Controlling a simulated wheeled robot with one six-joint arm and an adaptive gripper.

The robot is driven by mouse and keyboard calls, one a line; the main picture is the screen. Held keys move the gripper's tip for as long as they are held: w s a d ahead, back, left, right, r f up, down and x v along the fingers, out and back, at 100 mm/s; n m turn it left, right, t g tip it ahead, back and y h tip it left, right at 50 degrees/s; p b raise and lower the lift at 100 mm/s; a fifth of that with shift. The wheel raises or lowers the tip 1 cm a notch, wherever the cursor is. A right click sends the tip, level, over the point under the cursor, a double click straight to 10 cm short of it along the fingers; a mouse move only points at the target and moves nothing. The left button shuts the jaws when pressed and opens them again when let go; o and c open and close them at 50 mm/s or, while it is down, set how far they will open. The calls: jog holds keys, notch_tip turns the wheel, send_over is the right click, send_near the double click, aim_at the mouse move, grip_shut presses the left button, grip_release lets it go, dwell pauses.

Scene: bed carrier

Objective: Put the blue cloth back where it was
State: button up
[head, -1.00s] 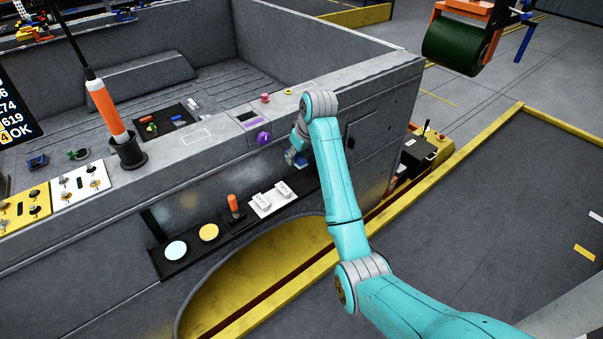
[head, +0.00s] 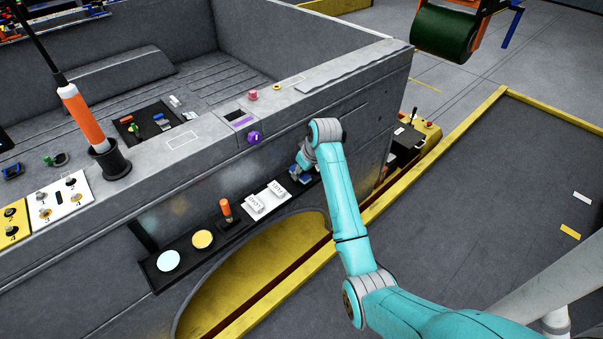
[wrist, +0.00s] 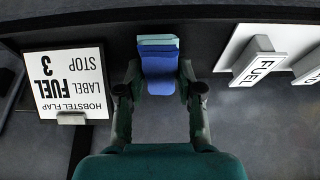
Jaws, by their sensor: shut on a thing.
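The blue cloth (wrist: 160,76) is between the fingers of my gripper (wrist: 160,90) in the wrist view. It looks like a small folded pad, with lighter teal layers (wrist: 158,43) at its far end. My gripper is shut on it. In the head view my gripper (head: 301,172) is at the right end of the black shelf (head: 152,268) on the side of the grey carrier. Only a small bit of blue shows there, as the gripper covers most of the cloth. I cannot tell whether the cloth touches the shelf.
White labelled blocks (head: 266,198), an orange-handled item (head: 226,209), a yellow disc (head: 203,239) and a pale disc (head: 169,261) line the shelf. A white FUEL label board (wrist: 72,82) shows in the wrist view. A purple knob (head: 254,137) sits above the shelf.

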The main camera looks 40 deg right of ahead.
jog(key=shift+f, duration=0.45)
jog(key=shift+f, duration=0.15)
jog(key=o, duration=1.1)
